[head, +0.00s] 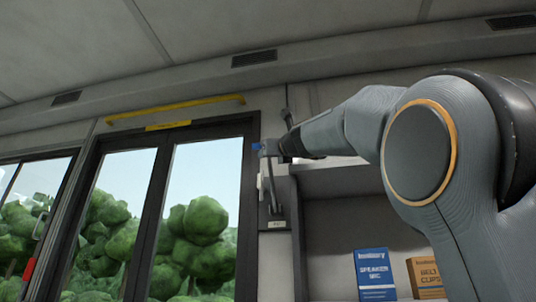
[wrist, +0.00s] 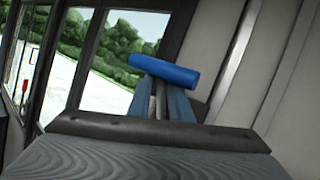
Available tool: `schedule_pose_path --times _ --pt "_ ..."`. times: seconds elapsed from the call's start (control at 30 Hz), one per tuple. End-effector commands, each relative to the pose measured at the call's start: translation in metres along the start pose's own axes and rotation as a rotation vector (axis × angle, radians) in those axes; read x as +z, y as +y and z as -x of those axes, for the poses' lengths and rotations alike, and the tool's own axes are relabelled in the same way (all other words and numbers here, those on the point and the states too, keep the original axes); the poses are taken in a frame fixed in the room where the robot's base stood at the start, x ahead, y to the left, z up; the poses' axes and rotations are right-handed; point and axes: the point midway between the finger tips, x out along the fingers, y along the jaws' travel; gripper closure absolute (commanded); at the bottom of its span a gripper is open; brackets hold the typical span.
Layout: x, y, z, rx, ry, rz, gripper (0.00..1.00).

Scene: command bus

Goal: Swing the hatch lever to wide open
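The hatch lever's blue handle (wrist: 165,72) lies crosswise at the tips of my gripper (wrist: 166,92) in the wrist view. It covers the ends of the two fingers, so I cannot tell whether they touch or hold it. A thin grey part shows between the fingers, with little gap. In the head view the blue handle (head: 257,146) is a small patch at the left end of my gripper (head: 270,148), beside the door frame. A grey vertical fitting with a small label (head: 277,224) is below it.
Glazed double doors (head: 155,215) with a yellow rail (head: 175,110) above stand to the left. An open shelf to the right holds a blue box (head: 375,274) and a brown box (head: 426,277). My arm covers much of the right side.

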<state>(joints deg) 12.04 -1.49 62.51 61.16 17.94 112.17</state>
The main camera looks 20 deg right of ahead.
Motion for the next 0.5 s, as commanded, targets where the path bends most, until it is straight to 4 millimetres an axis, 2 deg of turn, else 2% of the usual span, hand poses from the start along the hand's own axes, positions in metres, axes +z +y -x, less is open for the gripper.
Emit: schedule_pose_path --times 0.07,0.37,0.5 --pt "-0.001 0.000 0.000 0.000 0.000 0.000 0.70" --pt "0.000 -0.001 0.002 -0.003 -0.001 0.002 0.70" --pt "0.001 -0.001 0.014 -0.004 -0.003 0.003 0.70"
